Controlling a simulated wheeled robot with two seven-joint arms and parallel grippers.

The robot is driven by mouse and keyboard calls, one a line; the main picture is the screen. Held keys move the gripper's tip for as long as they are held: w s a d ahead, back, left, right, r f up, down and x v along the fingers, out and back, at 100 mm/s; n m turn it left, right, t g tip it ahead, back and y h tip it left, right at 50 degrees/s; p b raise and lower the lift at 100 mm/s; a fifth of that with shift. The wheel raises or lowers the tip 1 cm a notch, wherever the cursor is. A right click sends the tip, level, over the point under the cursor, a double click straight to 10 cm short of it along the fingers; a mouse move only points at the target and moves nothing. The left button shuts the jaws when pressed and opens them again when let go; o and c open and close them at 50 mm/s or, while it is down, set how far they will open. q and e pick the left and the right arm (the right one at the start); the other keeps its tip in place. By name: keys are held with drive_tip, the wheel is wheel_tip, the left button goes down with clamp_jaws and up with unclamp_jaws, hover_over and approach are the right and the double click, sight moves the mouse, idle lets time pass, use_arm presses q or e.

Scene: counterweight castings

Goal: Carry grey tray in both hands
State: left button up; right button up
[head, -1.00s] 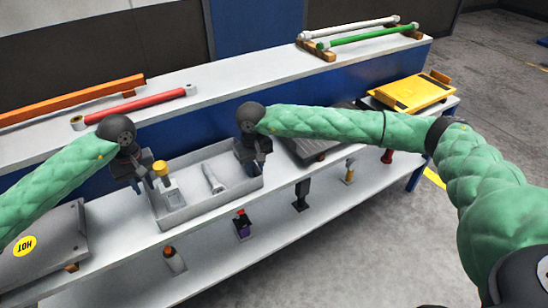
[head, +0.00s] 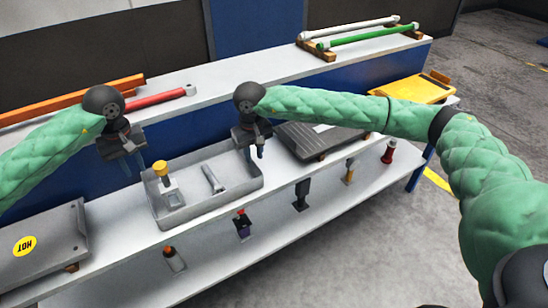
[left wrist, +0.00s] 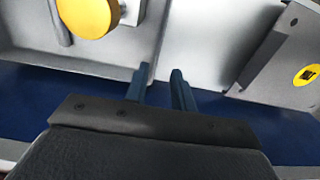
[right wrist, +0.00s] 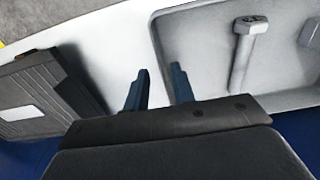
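The grey tray (head: 215,206) rests on the lower white shelf in the head view. It holds a yellow-topped grey piece (head: 168,187) and a pale bolt-like rod (head: 212,178). My left gripper (head: 133,164) is open and empty above the tray's left end; in the left wrist view its fingers (left wrist: 160,73) appear either side of the tray's end rim. My right gripper (head: 255,152) is open and empty above the right end; in the right wrist view the tray rim (right wrist: 157,45) shows between its fingers (right wrist: 158,74). Neither gripper visibly touches the tray.
A grey casting with a HOT label (head: 45,245) lies left of the tray, and a dark ribbed plate (head: 310,140) to its right. Several small upright tools, including a red one (head: 388,152), line the front. A yellow casting (head: 410,88) is at far right.

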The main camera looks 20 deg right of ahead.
wheel_tip(320, 180, up, 6)
idle(0.7)
